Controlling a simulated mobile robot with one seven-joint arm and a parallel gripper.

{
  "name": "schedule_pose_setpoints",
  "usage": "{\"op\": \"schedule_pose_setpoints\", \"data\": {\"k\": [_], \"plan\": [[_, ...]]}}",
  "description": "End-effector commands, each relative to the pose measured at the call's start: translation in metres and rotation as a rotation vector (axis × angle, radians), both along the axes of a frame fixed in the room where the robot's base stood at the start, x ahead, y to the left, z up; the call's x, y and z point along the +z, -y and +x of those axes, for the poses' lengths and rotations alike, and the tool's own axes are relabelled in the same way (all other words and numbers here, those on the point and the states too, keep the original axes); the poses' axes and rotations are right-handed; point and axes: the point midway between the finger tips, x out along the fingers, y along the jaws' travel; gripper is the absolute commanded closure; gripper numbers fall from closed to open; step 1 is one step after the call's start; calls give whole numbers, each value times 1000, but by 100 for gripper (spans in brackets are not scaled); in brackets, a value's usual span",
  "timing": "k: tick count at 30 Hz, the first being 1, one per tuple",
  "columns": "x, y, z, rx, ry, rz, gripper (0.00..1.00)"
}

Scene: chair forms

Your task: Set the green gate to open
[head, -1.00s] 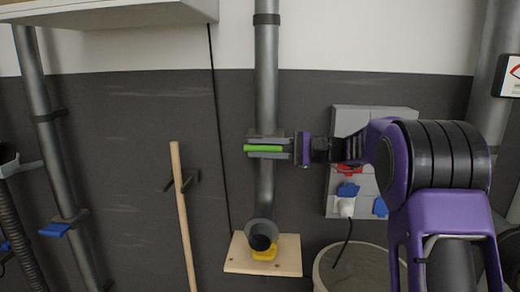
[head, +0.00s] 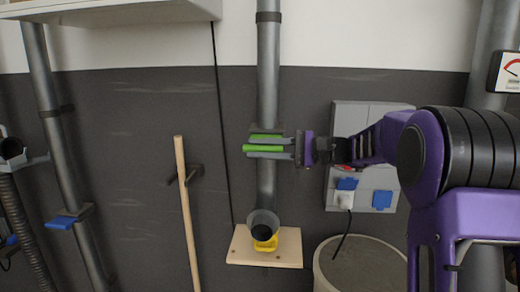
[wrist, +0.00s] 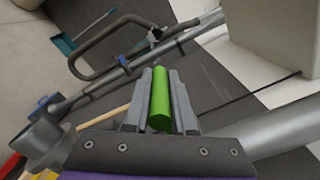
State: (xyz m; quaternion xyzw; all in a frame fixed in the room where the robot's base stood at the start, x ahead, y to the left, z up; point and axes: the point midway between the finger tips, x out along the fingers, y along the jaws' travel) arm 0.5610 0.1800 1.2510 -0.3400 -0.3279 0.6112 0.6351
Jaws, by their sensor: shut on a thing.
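The green gate (head: 266,137) sits on the vertical grey pipe (head: 268,90) in the middle of the head view. A green strip shows at the pipe, with the green bar handle (head: 262,148) just in front of and below it. My gripper (head: 268,149) reaches in from the right and is shut on the handle. In the wrist view the green handle (wrist: 159,100) lies lengthwise between the two grey fingers. The fingers hide part of the gate and its slot.
Below, a round pipe mouth with a yellow part (head: 265,240) sits on a wooden board (head: 285,250). A grey socket box (head: 365,115) is behind my arm, with a bin (head: 350,265) below. A wooden pole (head: 185,215) and a pipe with a blue gate (head: 61,222) stand left.

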Motion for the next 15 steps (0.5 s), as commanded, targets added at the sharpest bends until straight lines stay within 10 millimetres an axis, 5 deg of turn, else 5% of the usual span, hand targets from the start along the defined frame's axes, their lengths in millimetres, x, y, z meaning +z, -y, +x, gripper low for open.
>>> {"op": "schedule_pose_setpoints", "data": {"k": [2,3,7,15], "plan": [[-5,0,-2,9,-9,-4,100],[-5,0,-2,8,-10,-3,69],[-4,-1,-2,7,-8,-2,46],[-2,0,-1,5,-4,-2,46]]}}
